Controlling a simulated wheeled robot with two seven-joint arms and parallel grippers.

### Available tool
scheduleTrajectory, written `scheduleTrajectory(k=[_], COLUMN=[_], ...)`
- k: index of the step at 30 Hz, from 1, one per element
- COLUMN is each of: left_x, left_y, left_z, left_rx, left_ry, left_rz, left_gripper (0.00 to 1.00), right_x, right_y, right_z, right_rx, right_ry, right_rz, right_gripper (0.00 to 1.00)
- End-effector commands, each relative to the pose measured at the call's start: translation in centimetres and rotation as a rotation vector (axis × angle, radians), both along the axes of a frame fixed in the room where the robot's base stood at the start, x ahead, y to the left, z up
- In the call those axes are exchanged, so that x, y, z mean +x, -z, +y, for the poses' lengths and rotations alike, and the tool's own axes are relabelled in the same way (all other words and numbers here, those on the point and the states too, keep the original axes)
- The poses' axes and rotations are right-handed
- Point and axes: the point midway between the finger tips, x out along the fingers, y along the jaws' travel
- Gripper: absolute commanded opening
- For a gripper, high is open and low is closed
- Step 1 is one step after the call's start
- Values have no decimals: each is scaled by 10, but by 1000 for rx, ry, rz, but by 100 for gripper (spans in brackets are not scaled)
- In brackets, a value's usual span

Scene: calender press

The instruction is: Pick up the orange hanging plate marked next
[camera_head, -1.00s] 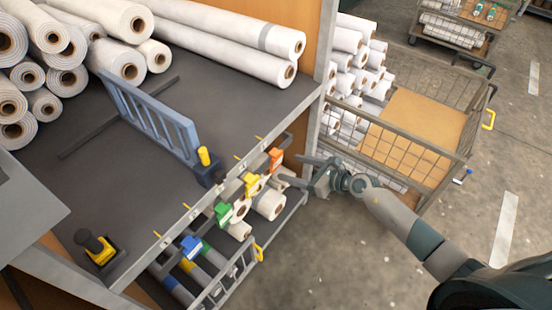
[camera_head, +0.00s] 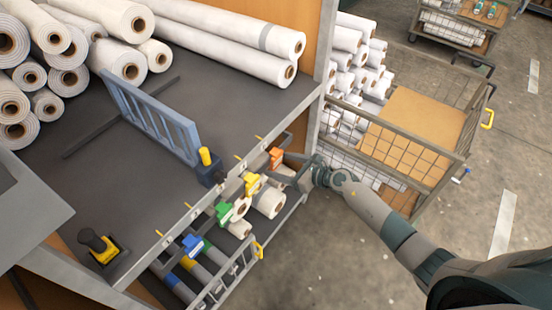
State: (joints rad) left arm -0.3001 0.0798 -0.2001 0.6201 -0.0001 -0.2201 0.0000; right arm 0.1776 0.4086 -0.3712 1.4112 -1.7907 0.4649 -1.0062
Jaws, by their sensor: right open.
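The orange hanging plate (camera_head: 276,157) hangs on the front edge of the dark worktable, the farthest right in a row of coloured plates. My right gripper (camera_head: 287,167) is open, its fingers reaching left right beside the orange plate. Whether the fingers touch the plate or stand around it, I cannot tell. The yellow plate (camera_head: 251,183), green plate (camera_head: 223,213) and blue plate (camera_head: 192,244) hang along the same edge to the left. My left gripper is not in view.
White rolls (camera_head: 268,202) lie on a rack just below the plates. A blue fence-like guard (camera_head: 160,125) stands on the table. A wire cage cart (camera_head: 420,125) stands close behind my right arm. Open floor (camera_head: 370,270) lies to the front right.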

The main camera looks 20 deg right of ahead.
Motion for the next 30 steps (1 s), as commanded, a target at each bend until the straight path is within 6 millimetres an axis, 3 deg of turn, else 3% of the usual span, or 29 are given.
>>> scheduleTrajectory(k=[14, 15, 20, 30], left_x=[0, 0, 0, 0], left_y=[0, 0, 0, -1], left_z=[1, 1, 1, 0], left_rx=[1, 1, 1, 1], left_ry=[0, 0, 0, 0], left_rz=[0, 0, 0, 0], left_gripper=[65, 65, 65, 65], right_x=[1, 1, 1, 1], right_y=[0, 0, 0, -1], right_z=[1, 1, 1, 0], right_rx=[1, 1, 0, 1], right_ry=[0, 0, 0, 0], right_rz=[-1, -1, 0, -1], right_gripper=[66, 63, 27, 27])
